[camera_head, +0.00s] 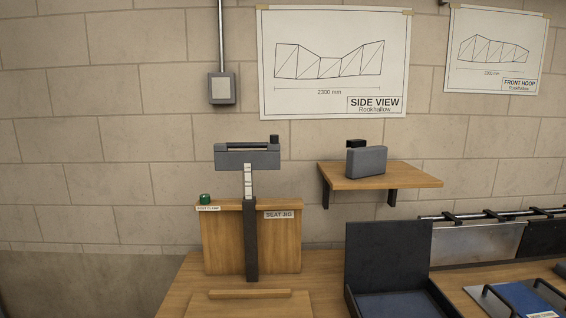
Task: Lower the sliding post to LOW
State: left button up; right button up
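The sliding post (248,184) is a pale, marked upright that rises out of a dark vertical sleeve (251,245). It carries a grey crosshead (247,160) with a dark bar and a small black knob (274,139) on top. The sleeve is fixed to a wooden board (222,240) labelled SEAT JIG (280,214). A green knob (205,198) sits at the board's upper left, above a small label that seems to read POST CLAMP (208,208). The marks on the post are too small to read. Neither of my grippers is in view.
A wooden wall shelf (385,180) with a grey block (367,162) stands out to the right of the post. An open black case (388,258) stands on the workbench (325,268). A wooden strip (249,294) lies in front of the board. Blue items with handles (520,297) are at far right.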

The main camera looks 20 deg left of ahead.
aim_at(225, 160)
jog(key=k, duration=1.3)
jog(key=z, duration=0.6)
jog(key=i, duration=1.75)
jog(key=u, duration=0.55)
